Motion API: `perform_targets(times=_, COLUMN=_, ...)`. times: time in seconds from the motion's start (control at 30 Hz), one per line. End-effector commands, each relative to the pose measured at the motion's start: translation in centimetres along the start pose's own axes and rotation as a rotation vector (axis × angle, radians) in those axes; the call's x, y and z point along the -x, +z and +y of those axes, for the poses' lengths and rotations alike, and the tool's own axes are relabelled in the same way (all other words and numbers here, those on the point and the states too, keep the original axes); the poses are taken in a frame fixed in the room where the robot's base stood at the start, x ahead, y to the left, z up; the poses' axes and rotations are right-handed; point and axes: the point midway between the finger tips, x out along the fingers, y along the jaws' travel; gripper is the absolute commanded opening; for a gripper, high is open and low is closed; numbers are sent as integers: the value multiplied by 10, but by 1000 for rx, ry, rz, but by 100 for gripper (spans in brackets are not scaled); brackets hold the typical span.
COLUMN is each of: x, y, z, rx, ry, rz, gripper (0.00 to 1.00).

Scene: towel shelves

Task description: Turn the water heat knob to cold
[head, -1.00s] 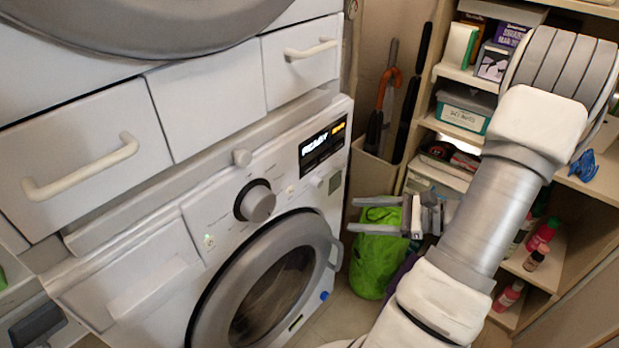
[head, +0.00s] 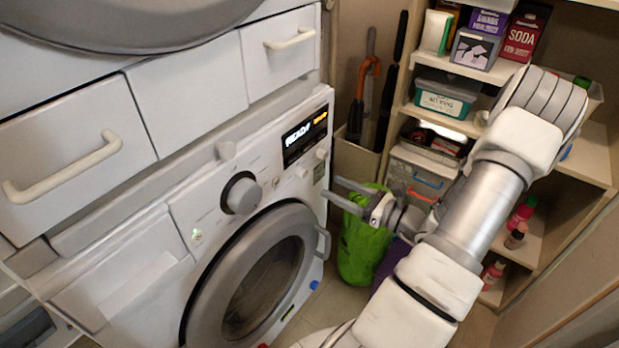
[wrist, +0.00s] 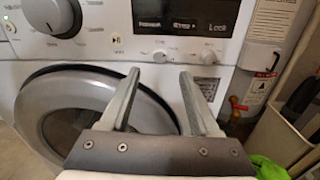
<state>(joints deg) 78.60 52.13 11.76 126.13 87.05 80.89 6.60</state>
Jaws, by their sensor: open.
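The white washing machine has a large grey round dial (head: 240,195) on its front panel; the dial also shows at the upper left of the wrist view (wrist: 52,15). Two small white knobs, a left one (head: 302,172) and a right one (head: 321,153), sit below the lit display (head: 305,137). In the wrist view the left small knob (wrist: 160,56) lies between the fingertips and the right one (wrist: 208,56) beyond the right finger. I cannot read which knob is for water heat. My gripper (head: 333,190) is open and empty, in front of the panel's right end, apart from the knobs.
The round door (head: 258,282) lies below the panel, with drawers (head: 72,150) above it. A green bag (head: 362,245) stands behind my gripper. Shelves (head: 462,125) with boxes and bottles stand at the right.

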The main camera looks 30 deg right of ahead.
Motion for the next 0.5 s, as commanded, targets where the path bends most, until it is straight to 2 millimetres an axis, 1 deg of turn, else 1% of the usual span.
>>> perform_targets(times=0.03, x=-12, y=-2, z=1, rx=1, ry=5, rz=-1, gripper=63)
perform_targets(times=0.2, x=-47, y=-1, z=1, rx=2, ry=4, rz=-1, gripper=63)
perform_targets(times=0.33, x=-67, y=-1, z=1, rx=2, ry=3, rz=0, gripper=63)
perform_targets(times=0.5, x=-80, y=0, z=0, rx=1, ry=1, rz=0, gripper=63)
